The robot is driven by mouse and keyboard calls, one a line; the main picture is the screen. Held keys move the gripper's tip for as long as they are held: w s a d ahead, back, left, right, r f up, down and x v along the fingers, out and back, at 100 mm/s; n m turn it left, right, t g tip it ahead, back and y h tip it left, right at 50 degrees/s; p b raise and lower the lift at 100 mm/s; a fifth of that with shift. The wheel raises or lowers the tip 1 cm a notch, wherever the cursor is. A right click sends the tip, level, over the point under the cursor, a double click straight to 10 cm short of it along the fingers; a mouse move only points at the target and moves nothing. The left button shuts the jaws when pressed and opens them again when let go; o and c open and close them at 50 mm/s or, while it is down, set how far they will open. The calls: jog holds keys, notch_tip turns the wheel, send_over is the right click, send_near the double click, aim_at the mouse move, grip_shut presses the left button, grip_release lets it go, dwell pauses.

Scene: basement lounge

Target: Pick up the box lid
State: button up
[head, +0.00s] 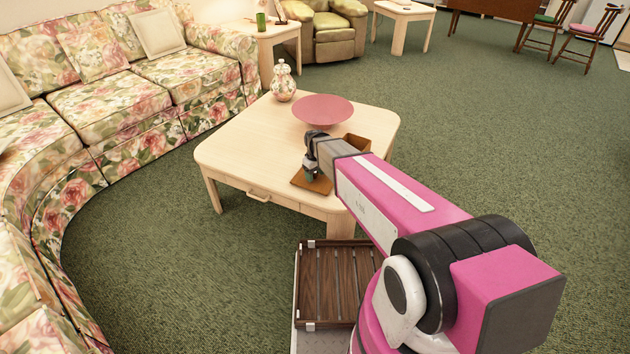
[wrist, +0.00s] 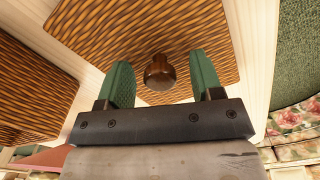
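The box lid (head: 303,182) is a flat brown board lying on the light wooden coffee table, near its front edge. In the wrist view the lid (wrist: 150,28) shows a woven-looking grain and a round dark knob (wrist: 160,72). My gripper (head: 311,173) is over the lid and hides part of it in the head view. In the wrist view its two green fingers (wrist: 160,62) are apart, one on each side of the knob, with gaps between. The brown box (head: 357,143) stands on the table beside the lid, partly behind my arm; it also shows at the left of the wrist view (wrist: 28,92).
The coffee table (head: 240,150) also holds a pink bowl (head: 322,109) and a patterned jar (head: 283,82) behind the lid. A floral sofa (head: 110,105) curves around the left. Green carpet (head: 480,150) is open to the right.

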grip_shut()
